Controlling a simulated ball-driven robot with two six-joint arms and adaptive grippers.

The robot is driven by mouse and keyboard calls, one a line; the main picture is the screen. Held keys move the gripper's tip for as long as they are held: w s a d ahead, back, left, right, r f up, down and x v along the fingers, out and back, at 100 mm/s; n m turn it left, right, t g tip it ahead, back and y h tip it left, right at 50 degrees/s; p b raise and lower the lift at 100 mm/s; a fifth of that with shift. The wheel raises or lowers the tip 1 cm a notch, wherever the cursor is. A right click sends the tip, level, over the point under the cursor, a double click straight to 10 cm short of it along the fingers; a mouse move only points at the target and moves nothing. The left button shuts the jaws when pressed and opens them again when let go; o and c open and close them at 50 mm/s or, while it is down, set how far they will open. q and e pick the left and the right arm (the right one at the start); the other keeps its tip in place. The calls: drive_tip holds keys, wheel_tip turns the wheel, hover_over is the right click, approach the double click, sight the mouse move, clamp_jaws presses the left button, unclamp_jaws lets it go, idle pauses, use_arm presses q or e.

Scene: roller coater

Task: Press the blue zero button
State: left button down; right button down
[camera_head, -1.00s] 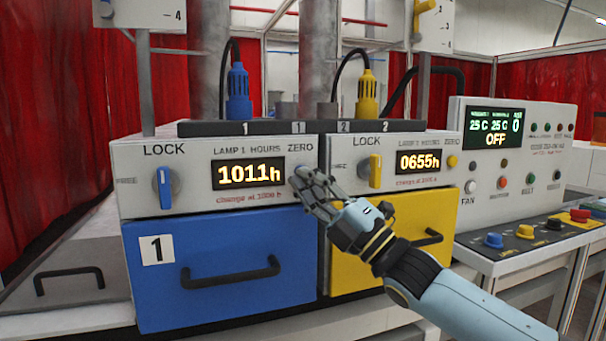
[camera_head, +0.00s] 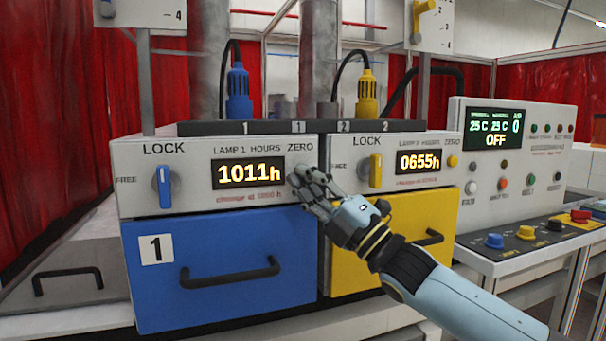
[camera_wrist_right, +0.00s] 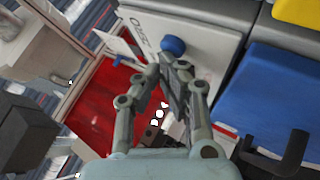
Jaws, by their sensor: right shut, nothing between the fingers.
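The blue zero button (camera_wrist_right: 172,46) shows in the right wrist view as a round blue knob on the white panel, just beyond my fingertips. In the head view it is hidden behind my right gripper (camera_head: 300,178), under the ZERO label right of the lamp 1 display (camera_head: 248,173), which reads 1011h. My right gripper, also in the wrist view (camera_wrist_right: 168,66), is shut and empty. Its tips are close to the button; I cannot tell whether they touch it. My left gripper is not in view.
A blue lock knob (camera_head: 164,187) sits left of the display, above the blue drawer (camera_head: 220,285). To the right are a yellow lock knob (camera_head: 375,170), the lamp 2 display (camera_head: 418,162) reading 0655h, a yellow zero button (camera_head: 452,161) and a control box (camera_head: 540,150).

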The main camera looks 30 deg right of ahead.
drive_tip(key=shift+w, duration=0.15)
idle(0.5)
drive_tip(key=shift+s+a+p, duration=0.15)
drive_tip(key=shift+s+p, duration=0.2)
drive_tip(key=shift+s, duration=0.5)
drive_tip(key=s+p, duration=0.1)
drive_tip(key=s, duration=0.1)
drive_tip(key=s+a+p, duration=0.1)
drive_tip(key=s+p, duration=0.1)
drive_tip(key=shift+s+a, duration=0.1)
drive_tip(key=shift+s, duration=0.3)
drive_tip(key=shift+f, duration=0.1)
idle(0.3)
